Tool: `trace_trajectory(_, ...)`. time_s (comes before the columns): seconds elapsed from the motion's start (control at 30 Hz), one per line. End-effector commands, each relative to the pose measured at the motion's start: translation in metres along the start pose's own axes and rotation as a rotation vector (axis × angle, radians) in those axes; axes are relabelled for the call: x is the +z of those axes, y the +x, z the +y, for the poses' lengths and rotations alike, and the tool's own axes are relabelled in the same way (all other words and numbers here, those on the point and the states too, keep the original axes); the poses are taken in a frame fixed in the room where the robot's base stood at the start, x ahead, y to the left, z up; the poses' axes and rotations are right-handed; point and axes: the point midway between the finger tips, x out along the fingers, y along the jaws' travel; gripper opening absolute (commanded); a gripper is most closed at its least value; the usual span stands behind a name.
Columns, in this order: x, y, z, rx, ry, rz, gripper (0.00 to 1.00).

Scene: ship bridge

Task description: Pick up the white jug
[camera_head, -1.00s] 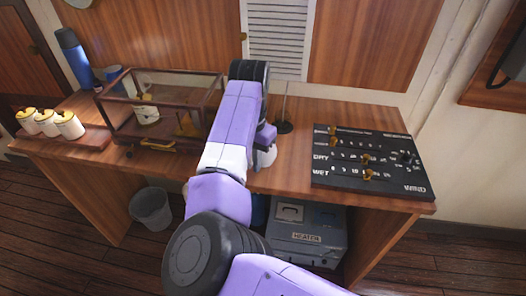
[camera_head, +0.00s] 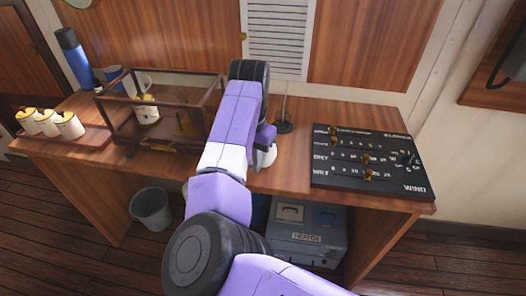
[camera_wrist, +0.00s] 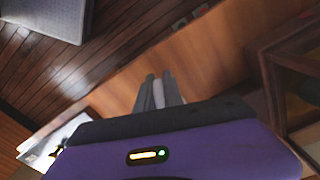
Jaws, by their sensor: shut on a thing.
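A white object that looks like the jug (camera_head: 267,156) shows only in part in the head view, beside my forearm near the front edge of the desk. My arm hides the rest of it. My gripper's fingers (camera_wrist: 158,77) show in the wrist view, close together, with a narrow pale strip between them. They are shut on what appears to be the white jug. Its full shape and whether it touches the desk cannot be told.
A glass case (camera_head: 160,110) stands left of my arm. Several white canisters (camera_head: 48,122) sit at the desk's left end, with a blue flask (camera_head: 72,55) behind. A black board with knobs (camera_head: 368,160) lies right.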

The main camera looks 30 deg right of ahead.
Motion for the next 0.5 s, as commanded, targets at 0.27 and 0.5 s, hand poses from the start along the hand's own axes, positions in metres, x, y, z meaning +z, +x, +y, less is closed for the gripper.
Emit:
trace_trajectory(0.27,-0.0003,-0.0012,-0.0004,-0.001,0.0,0.002,0.0)
trace_trajectory(0.5,-0.0006,-0.005,-0.0005,-0.002,0.0,0.002,0.0)
